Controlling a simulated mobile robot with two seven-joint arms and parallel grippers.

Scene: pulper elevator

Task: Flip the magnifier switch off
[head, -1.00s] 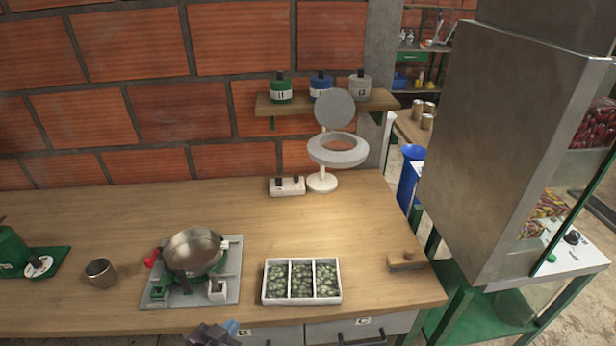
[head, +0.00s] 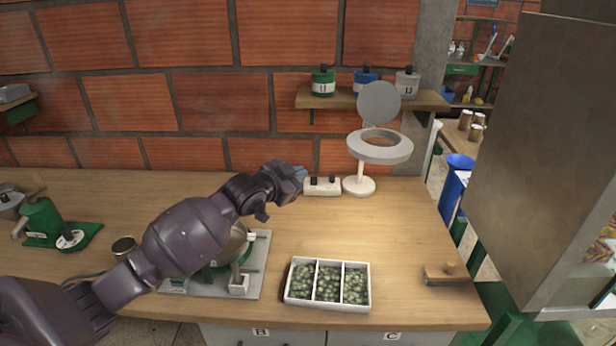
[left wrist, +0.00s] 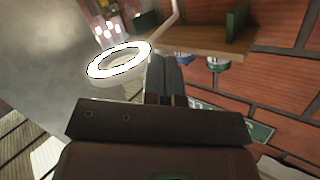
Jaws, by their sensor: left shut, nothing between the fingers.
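The magnifier (head: 380,147) is a white ring lamp with a round lid raised, standing on a white base at the back of the counter. Its ring glows white in the left wrist view (left wrist: 103,75). A white switch box (head: 322,187) with dark switches on top lies just left of the base. My left gripper (head: 300,172) is shut and empty, its tips at the left end of the box in the head view; I cannot tell whether they touch. The shut fingers also show in the left wrist view (left wrist: 165,80), where the box is not clearly visible. My right gripper is out of view.
A white three-part tray (head: 328,304) of green beans stands at the counter's front. A scale (head: 262,262) with a pan is partly behind my left arm. A wooden block tool (head: 445,278) lies right; the counter between is clear.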

